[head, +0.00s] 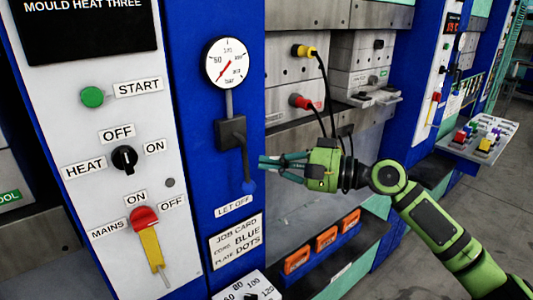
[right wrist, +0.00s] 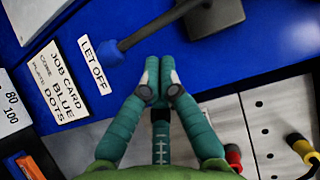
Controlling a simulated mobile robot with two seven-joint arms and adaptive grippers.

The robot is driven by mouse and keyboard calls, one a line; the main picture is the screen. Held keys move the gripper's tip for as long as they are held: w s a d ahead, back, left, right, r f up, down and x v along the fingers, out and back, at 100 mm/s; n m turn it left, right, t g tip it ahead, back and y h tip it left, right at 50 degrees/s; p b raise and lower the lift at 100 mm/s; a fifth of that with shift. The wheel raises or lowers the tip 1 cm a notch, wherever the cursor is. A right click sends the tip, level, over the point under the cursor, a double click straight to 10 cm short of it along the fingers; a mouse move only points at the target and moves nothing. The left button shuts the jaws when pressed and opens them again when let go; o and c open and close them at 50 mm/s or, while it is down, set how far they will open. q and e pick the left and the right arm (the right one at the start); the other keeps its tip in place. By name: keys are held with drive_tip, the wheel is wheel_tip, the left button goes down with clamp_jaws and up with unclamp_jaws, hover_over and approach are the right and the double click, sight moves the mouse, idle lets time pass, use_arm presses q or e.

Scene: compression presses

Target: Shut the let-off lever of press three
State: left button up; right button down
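The let-off lever (head: 245,160) is a dark rod with a blue knob (head: 249,187), hanging nearly straight down from a dark valve box (head: 231,133) on the blue press column. The LET OFF label (head: 234,206) sits below the knob. My right gripper (head: 262,162) is just right of the rod, above the knob, with its fingertips together and nothing between them. In the right wrist view my right gripper (right wrist: 153,82) shows its fingertips close beside the lever, whose blue knob (right wrist: 113,52) lies up and left of them. Whether they touch the rod is unclear. My left gripper is not seen.
A pressure gauge (head: 229,63) sits above the valve box. The white control panel (head: 65,115) with a red-and-yellow mains switch (head: 146,235) is at left. Orange-handled items (head: 325,238) lie below.

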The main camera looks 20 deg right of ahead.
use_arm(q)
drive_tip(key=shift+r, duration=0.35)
use_arm(e)
drive_tip(key=shift+s+a+f, duration=0.1)
drive_tip(key=shift+s+a, duration=0.05)
drive_tip(key=shift+a, duration=0.45)
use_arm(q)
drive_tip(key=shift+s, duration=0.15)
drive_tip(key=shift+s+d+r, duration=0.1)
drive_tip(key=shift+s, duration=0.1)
use_arm(e)
drive_tip(key=shift+s+a+f+m+y, duration=0.15)
drive_tip(key=shift+s+a+m+y, duration=0.1)
drive_tip(key=shift+a+m+y, duration=0.25)
drive_tip(key=shift+a, duration=0.1)
